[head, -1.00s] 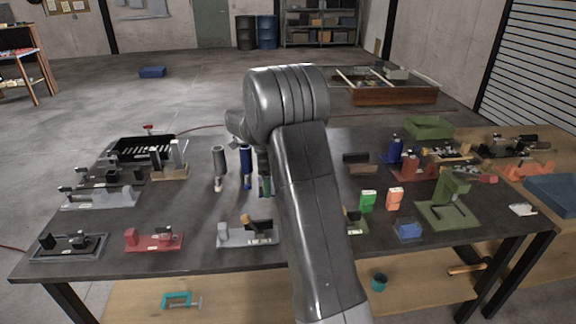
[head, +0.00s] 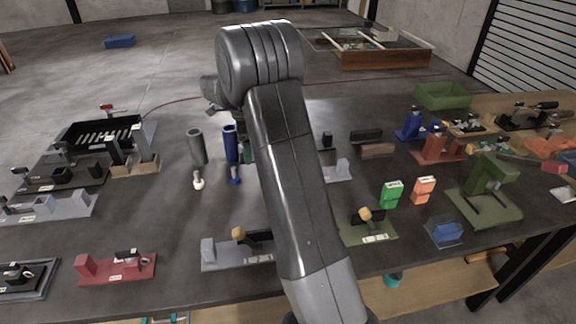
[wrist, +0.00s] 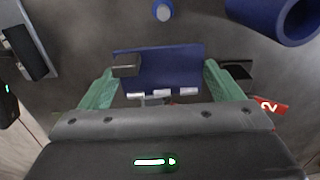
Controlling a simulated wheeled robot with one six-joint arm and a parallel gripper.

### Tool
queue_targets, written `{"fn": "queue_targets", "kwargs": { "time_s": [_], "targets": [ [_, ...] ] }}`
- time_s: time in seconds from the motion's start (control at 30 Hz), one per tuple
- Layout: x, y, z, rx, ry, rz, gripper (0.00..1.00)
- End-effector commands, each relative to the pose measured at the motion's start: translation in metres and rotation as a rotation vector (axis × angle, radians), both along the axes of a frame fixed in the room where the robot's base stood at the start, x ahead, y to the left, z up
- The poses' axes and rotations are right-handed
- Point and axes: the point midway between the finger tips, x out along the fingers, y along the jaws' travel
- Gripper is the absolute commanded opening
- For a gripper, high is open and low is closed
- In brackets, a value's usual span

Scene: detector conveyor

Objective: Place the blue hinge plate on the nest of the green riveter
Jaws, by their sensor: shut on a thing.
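My gripper (wrist: 161,88) is shut on the blue hinge plate (wrist: 178,68), with its green fingers at the plate's left and right sides. The plate shows silver hinge knuckles along its near edge and a grey block at its left. In the head view my arm hides the plate and most of my gripper; only a bit of green finger shows beside the arm. The green riveter (head: 489,178) stands at the right of the dark table, well to the right of my gripper. Its nest cannot be made out clearly under the head.
A blue block-like item (head: 444,232) sits left of the riveter's front. Green (head: 391,194) and orange (head: 424,190) boxes stand to its left. Blue (head: 230,143) and grey (head: 197,146) cylinders stand left of my arm. A red fixture (head: 117,268) lies front left.

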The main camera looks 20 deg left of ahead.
Motion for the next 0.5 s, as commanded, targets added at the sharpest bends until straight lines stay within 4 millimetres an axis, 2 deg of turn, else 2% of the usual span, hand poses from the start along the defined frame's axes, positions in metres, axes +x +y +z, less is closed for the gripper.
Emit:
{"fn": "queue_targets", "kwargs": {
  "time_s": [0.03, 0.23, 0.4, 0.5],
  "targets": [
    [0.0, 0.0, -0.01, 0.001, -0.001, 0.0, 0.58],
    [0.0, 0.0, -0.027, -0.002, 0.002, 0.0, 0.58],
    [-0.001, -0.001, -0.058, -0.003, 0.003, 0.0, 0.58],
    [0.0, 0.0, -0.07, -0.001, 0.0, 0.0, 0.58]
  ]
}}
